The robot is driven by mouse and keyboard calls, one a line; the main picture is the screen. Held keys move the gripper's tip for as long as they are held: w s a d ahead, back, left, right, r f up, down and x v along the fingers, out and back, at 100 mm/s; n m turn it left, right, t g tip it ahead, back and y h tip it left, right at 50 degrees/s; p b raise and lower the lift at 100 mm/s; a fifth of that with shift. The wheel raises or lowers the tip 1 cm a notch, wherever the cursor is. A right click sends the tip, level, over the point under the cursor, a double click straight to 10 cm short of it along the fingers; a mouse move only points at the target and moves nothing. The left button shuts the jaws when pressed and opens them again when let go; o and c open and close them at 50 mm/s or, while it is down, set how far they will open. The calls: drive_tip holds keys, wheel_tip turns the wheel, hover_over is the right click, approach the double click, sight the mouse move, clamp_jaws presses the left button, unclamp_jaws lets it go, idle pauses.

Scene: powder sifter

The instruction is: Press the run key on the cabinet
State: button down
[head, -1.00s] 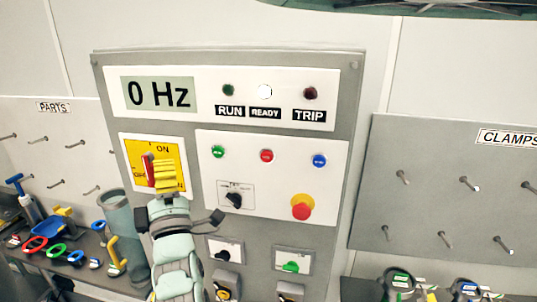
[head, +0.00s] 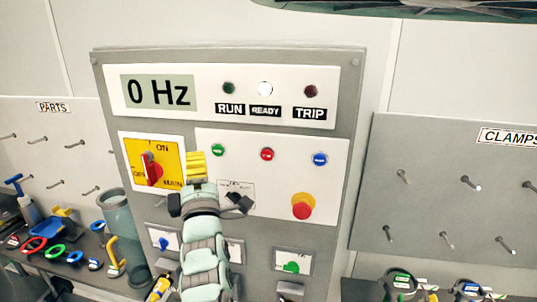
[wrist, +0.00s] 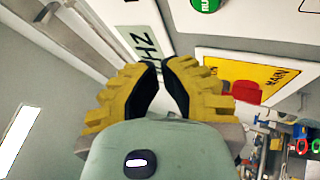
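The grey cabinet (head: 346,180) faces me. Its green round key (head: 218,150) sits at the upper left of the white control panel. It also shows at the top edge of the wrist view (wrist: 206,4), partly cut off. My gripper (head: 196,155) is in front of the cabinet, just left of the green key and apart from it in the picture. In the wrist view its yellow fingers (wrist: 162,67) come together at the tips with nothing between them. The display (head: 160,93) reads 0 Hz. The READY lamp (head: 265,89) is lit white; the RUN lamp (head: 229,88) looks dark.
A yellow plate with a red main switch (head: 153,170) is left of my gripper. A red button (head: 267,154), a blue button (head: 320,159) and a red mushroom button on yellow (head: 303,206) are to its right. Pegboards (head: 440,170) flank the cabinet.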

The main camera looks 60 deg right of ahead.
sight(218, 150)
drive_tip(key=d+b, duration=0.1)
drive_tip(key=w+d+b, duration=0.1)
drive_tip(key=d, duration=0.1)
drive_tip(key=w+d+b, duration=0.1)
drive_tip(key=d, duration=0.1)
drive_tip(key=shift+w, duration=0.15)
drive_tip(key=c, duration=1.7)
unclamp_jaws()
drive_tip(key=shift+d, duration=0.1)
clamp_jaws()
drive_tip(key=shift+w+d+f+b, duration=0.1)
drive_tip(key=shift+d+f+b, duration=0.05)
drive_tip(key=shift+b, duration=0.5)
